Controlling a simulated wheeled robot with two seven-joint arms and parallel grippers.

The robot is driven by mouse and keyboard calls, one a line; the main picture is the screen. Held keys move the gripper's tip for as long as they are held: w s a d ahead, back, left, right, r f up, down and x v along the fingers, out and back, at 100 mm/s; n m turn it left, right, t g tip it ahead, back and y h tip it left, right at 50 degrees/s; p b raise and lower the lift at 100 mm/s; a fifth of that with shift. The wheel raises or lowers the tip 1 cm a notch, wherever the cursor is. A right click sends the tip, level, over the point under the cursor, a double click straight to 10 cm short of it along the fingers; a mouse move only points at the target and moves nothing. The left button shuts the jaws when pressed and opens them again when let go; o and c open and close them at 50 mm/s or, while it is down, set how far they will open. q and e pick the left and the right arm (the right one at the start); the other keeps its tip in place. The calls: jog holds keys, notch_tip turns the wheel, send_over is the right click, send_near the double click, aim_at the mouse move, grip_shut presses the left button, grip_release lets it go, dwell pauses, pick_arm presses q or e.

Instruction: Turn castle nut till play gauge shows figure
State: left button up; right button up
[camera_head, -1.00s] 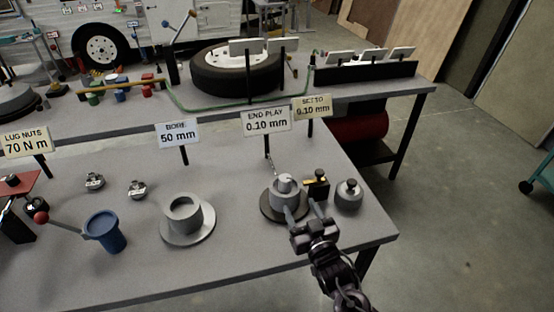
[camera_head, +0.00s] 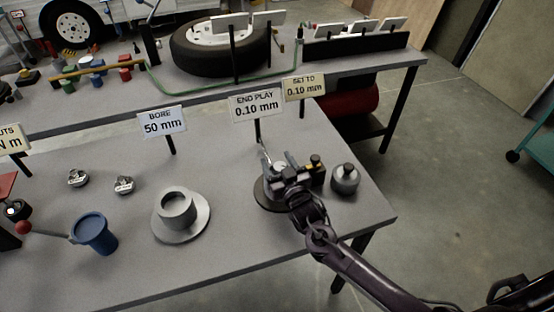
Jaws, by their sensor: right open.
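The hub stands on a dark round base (camera_head: 268,203) near the right end of the front bench. My right gripper (camera_head: 281,170) is directly over the top of the hub, jaws open, and hides most of the castle nut. I cannot tell whether the fingers touch the nut. A small black and brass block (camera_head: 317,166) is just right of the gripper. The end play sign (camera_head: 257,104) behind the hub reads 0.10 mm. The set-to sign (camera_head: 304,88) at its right also reads 0.10 mm. My left gripper is not in view.
A grey rounded piece (camera_head: 345,180) stands right of the hub, near the bench edge. A grey flanged cylinder (camera_head: 180,222), a blue cup (camera_head: 95,235) and two small metal parts stand left. Bare bench lies between the cylinder and hub.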

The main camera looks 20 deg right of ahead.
jog(key=shift+w+r, duration=0.1)
jog(key=shift+w, duration=0.05)
jog(key=c, duration=1)
jog(key=shift+o, duration=0.2)
jog(key=shift+h, duration=0.3)
jog(key=m+h+b, duration=0.1)
jog(key=m+h, duration=0.2)
jog(key=h, duration=0.1)
jog(key=shift+d, duration=0.15)
jog(key=shift+d+m+g+h+b, duration=0.15)
jog(key=shift+m+g+h+b, duration=0.35)
jog(key=shift+h, duration=0.55)
jog(key=shift+d+m+g+h+b, duration=0.15)
jog(key=shift+m+h+b, duration=0.35)
jog(key=shift+m+h, duration=0.5)
jog(key=shift+h, duration=0.25)
jog(key=o, duration=1)
jog(key=shift+c, duration=0.2)
